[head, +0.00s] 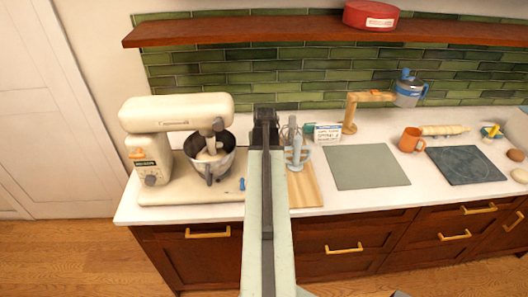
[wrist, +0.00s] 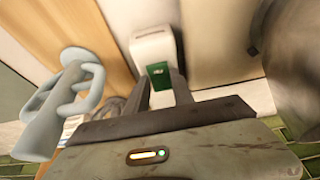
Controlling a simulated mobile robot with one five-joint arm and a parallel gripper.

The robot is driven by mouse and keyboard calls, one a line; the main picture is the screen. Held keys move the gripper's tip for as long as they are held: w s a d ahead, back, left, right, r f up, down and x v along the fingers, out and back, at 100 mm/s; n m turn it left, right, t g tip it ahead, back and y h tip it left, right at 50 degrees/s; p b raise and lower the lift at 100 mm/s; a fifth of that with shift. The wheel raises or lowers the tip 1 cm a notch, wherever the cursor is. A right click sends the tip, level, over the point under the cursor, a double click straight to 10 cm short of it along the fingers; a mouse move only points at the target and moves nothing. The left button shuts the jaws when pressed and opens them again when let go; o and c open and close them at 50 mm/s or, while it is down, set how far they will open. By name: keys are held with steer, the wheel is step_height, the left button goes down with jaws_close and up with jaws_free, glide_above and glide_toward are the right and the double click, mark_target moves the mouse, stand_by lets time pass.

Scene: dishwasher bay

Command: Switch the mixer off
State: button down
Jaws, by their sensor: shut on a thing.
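The cream stand mixer (head: 180,115) stands at the left of the counter, with a metal bowl (head: 212,160) under its head. A round knob (head: 150,180) shows on its lower left side. My gripper (head: 265,115) is at the far end of my arm, right of the mixer head and apart from the knob. In the wrist view, my gripper (wrist: 160,88) is shut on a white block (wrist: 153,46) with a green patch. My arm hides this block in the head view. What the block is, I cannot tell.
A pale blue-grey utensil (wrist: 65,105) stands close beside my gripper, over a wooden board (head: 304,185). A small blue item (head: 242,184) lies by the mixer base. A grey-green mat (head: 366,166) and orange mug (head: 411,140) are further right. A wooden shelf (head: 300,28) runs above.

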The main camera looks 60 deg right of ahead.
steer(key=shift+w+d+r+g+y+p, duration=0.2)
steer(key=shift+w+d+g+y+p, duration=0.15)
steer(key=shift+y+p, duration=0.25)
steer(key=shift+s+f+g+y, duration=0.1)
steer(key=shift+g+y, duration=0.25)
steer(key=shift+y, duration=0.15)
steer(key=c, duration=1.1)
jaws_free()
steer(key=r+p, duration=0.5)
steer(key=a+r+p, duration=0.1)
steer(key=r+p, duration=0.1)
steer(key=shift+s+r+p, duration=0.35)
steer(key=shift+p, duration=0.05)
